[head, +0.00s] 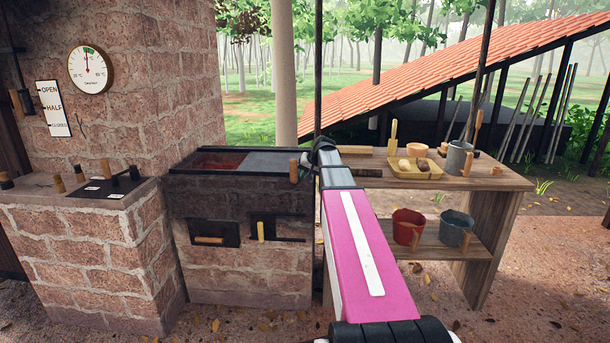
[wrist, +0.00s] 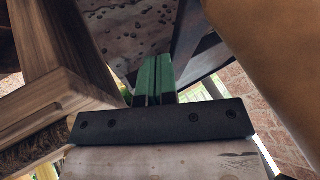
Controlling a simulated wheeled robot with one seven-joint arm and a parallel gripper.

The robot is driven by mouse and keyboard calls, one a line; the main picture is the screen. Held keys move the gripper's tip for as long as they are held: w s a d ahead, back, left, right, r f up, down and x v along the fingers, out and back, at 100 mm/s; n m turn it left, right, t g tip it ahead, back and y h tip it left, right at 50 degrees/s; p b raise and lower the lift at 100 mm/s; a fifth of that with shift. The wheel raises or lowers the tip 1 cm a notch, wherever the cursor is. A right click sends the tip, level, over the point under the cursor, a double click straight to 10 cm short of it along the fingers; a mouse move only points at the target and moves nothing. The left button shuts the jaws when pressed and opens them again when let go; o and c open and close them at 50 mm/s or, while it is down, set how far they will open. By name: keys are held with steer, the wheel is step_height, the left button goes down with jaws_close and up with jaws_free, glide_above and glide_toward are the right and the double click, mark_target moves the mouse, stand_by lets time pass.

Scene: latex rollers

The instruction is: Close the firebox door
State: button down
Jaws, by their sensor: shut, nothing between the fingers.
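The brick stove (head: 250,277) stands in the middle of the head view. Its front has a dark hatch (head: 198,229) with a horizontal wooden handle (head: 210,240) and, to the right, a second dark metal hatch (head: 287,229) with an upright yellowish handle (head: 261,231). I cannot tell which is the firebox door or how far either stands open. My arm reaches to the stove's right end, higher than the hatches; its fingertips cannot be made out there. In the wrist view my gripper (wrist: 153,80) has its green fingers together, with nothing between them.
A wooden table (head: 480,180) on the right holds a tray (head: 416,172), a grey bucket (head: 458,158) and tools; its shelf holds a red bucket (head: 408,227) and another grey bucket (head: 455,228). A brick counter (head: 85,255) stands left. Wooden parts (wrist: 50,95) crowd the wrist view.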

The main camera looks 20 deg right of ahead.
steer(key=w+a, duration=0.3)
steer(key=a, duration=0.6)
steer(key=w+a, duration=0.4)
steer(key=a, duration=0.6)
steer(key=w+a, duration=0.3)
steer(key=a, duration=0.6)
steer(key=shift+w+a, duration=0.25)
steer(key=shift+a, duration=0.05)
steer(key=s+d+r, duration=0.7)
steer(key=r, duration=0.1)
steer(key=s+d+f+n+g+h, duration=0.1)
steer(key=s+d+f, duration=0.4)
steer(key=s+f, duration=1.2)
steer(key=s+d+f+n+g+h, duration=0.1)
steer(key=s+d+f+g, duration=0.3)
steer(key=s+f, duration=1.3)
steer(key=shift+s+d+n+g+h, duration=0.4)
steer(key=shift+s+g+h, duration=0.3)
steer(key=shift+s+h, duration=0.3)
